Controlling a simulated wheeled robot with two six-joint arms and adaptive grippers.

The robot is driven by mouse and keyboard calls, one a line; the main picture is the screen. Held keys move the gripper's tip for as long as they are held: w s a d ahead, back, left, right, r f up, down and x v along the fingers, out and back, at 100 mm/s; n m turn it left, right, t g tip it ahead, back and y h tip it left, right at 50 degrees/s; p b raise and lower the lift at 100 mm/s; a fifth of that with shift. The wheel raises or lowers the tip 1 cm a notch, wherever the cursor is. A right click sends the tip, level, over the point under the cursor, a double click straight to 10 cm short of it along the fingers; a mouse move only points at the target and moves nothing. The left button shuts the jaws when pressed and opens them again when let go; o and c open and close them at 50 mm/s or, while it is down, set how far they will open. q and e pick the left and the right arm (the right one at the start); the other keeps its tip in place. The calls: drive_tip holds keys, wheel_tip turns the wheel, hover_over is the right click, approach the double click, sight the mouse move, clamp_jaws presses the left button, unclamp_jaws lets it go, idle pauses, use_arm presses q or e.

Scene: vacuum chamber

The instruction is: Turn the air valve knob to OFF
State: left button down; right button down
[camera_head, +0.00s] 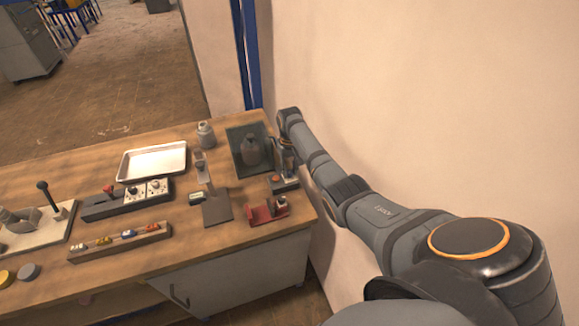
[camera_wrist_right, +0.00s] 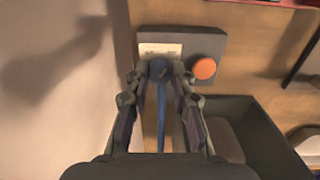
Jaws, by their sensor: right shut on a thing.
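The air valve is a grey box (camera_wrist_right: 208,42) with a pale label plate, a round orange button (camera_wrist_right: 205,68) and a blue knob (camera_wrist_right: 160,70) with a long blue bar. In the head view the box (camera_head: 284,184) stands near the right end of the table, partly hidden by my right gripper (camera_head: 285,162). In the right wrist view my right gripper (camera_wrist_right: 162,78) is shut on the blue knob, one finger on each side. The label's writing is too small to read. My left gripper is not in view.
A dark open tray (camera_head: 234,136) with a grey vessel (camera_head: 251,150) stands just behind the box. A red holder (camera_head: 265,214) sits in front. The wall (camera_head: 400,90) is close on the right. A metal tray (camera_head: 152,161) and a switch panel (camera_head: 128,199) lie left.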

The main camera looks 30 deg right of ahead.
drive_tip(key=n+p, duration=0.1)
drive_tip(key=n, duration=0.2)
drive_tip(key=shift+r+n+p, duration=0.15)
drive_tip(key=shift+n+p, duration=0.15)
drive_tip(key=shift+n, duration=0.1)
drive_tip(key=n+p, duration=0.1)
drive_tip(key=n, duration=0.2)
drive_tip(key=shift+w+n, duration=0.1)
drive_tip(key=shift+n, duration=0.2)
drive_tip(key=n, duration=0.3)
drive_tip(key=shift+n+p, duration=0.3)
drive_tip(key=shift+p, duration=0.05)
drive_tip(key=shift+n, duration=2)
drive_tip(key=c, duration=1.1)
unclamp_jaws()
drive_tip(key=shift+c, duration=0.2)
